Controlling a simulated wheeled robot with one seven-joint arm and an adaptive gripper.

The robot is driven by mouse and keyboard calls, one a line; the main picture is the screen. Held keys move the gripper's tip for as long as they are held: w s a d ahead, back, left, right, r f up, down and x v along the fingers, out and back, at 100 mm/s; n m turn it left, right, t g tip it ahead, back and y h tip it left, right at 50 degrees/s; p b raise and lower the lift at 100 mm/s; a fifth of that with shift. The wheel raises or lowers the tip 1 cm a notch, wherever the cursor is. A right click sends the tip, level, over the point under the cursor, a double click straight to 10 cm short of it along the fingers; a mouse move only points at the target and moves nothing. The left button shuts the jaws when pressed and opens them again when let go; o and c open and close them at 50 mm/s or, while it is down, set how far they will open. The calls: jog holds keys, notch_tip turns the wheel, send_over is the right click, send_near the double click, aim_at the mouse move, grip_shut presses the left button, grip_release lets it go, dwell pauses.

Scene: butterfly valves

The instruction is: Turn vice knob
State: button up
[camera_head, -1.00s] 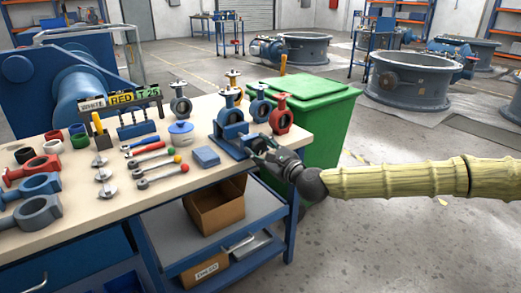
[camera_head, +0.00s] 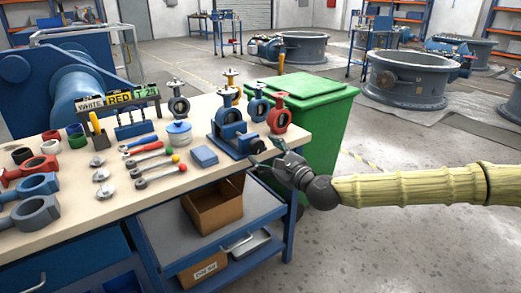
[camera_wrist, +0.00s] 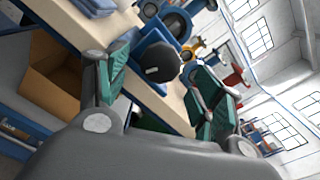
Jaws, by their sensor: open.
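The blue vice (camera_head: 232,136) sits on the right end of the workbench, with a grey-dark ring-shaped valve body standing at it. Its dark round knob (camera_wrist: 161,62) faces me in the wrist view, on the end of the blue vice (camera_wrist: 150,38). My gripper (camera_head: 264,154) is open and empty, just right of the vice in the head view. In the wrist view my gripper (camera_wrist: 166,88) has its green-padded fingers spread, and the knob shows between and beyond them, apart from both pads.
The workbench (camera_head: 75,211) carries wrenches, rings and more valve bodies. A blue block (camera_head: 204,156) lies left of the vice. A green bin (camera_head: 318,110) stands close behind my gripper. A cardboard box (camera_head: 214,207) sits on the lower shelf. Open floor lies right.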

jog(key=v, duration=0.8)
